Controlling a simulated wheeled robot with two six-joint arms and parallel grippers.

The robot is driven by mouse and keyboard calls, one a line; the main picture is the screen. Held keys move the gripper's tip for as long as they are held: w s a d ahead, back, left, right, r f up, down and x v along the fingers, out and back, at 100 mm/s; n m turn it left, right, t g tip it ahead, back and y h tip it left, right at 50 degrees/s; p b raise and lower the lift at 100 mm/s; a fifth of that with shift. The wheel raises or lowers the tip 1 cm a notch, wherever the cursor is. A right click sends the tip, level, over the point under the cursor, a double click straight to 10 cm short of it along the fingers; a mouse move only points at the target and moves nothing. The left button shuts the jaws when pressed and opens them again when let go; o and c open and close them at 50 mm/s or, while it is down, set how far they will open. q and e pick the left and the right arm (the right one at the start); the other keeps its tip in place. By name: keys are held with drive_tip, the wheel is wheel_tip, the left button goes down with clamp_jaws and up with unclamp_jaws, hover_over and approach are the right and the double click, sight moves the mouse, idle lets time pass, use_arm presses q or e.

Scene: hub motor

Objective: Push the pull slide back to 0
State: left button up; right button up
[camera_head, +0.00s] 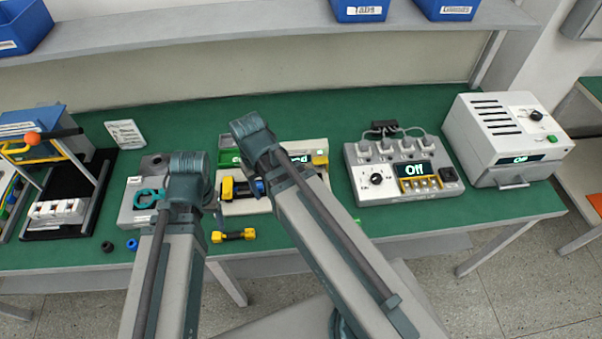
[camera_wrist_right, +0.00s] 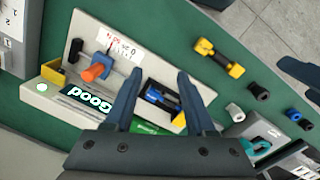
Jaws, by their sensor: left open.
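The pull tester (camera_head: 245,207) stands mid-bench, partly hidden by my right arm.
A yellow and black connector (camera_head: 234,235) lies at the bench front. A grey fixture with a teal tool (camera_head: 150,196) is left of the tester. A power unit reading "Off" (camera_head: 405,170) and a white oven-like box (camera_head: 505,140) stand right.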

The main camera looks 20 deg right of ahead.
use_arm(q)
wheel_tip(320, 180, up, 5)
drive_tip(key=p, duration=0.3)
use_arm(e)
drive_tip(key=w+d+r+m, duration=0.1)
drive_tip(key=w+d, duration=0.1)
drive_tip(key=d, duration=0.2)
drive_tip(key=w+d+r+m, duration=0.1)
drive_tip(key=w+d+r, duration=0.1)
drive_tip(key=d, duration=0.3)
drive_tip(key=w+d+r+m, duration=0.1)
drive_tip(key=w+d, duration=0.2)
drive_tip(key=d, duration=0.1)
drive_tip(key=shift+d+r+y, duration=0.2)
drive_tip(key=shift+r+y, duration=0.1)
drive_tip(key=shift+y, duration=0.1)
use_arm(q)
wheel_tip(320, 180, down, 14)
drive_tip(key=b, duration=1.3)
drive_tip(key=shift+f+b, duration=0.1)
drive_tip(key=shift+b, duration=0.2)
use_arm(e)
wheel_tip(320, 180, down, 14)
clamp_jaws()
